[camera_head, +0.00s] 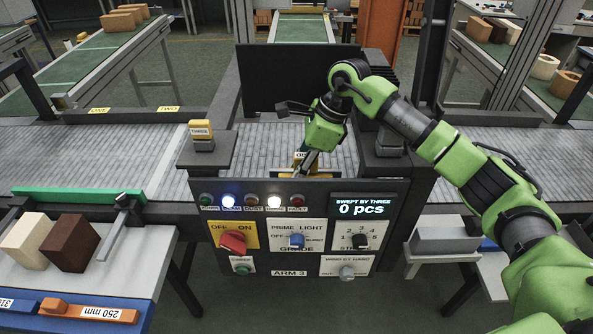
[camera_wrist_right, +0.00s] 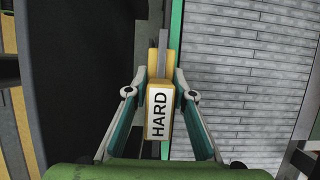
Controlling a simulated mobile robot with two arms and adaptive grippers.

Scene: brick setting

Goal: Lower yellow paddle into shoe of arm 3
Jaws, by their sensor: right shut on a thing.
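My right gripper (camera_head: 304,168) is over the conveyor, just behind the ARM 3 control panel. In the wrist view its two fingers (camera_wrist_right: 160,98) are shut on the yellow paddle (camera_wrist_right: 161,82), which carries a white HARD label. A grey bar runs on beyond the paddle's far end. In the head view a little of the yellow paddle (camera_head: 298,158) shows around the fingers. The shoe of arm 3 is not clearly seen; the gripper and panel top hide that spot. Whether the paddle touches it I cannot tell. My left gripper is out of view.
The ARM 3 panel (camera_head: 288,261) has a red knob, lamps and a display reading 0 pcs. A dark upright plate (camera_head: 285,77) stands behind the gripper. A yellow THREE block (camera_head: 201,129) sits left. A table (camera_head: 130,270) with two bricks is at lower left.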

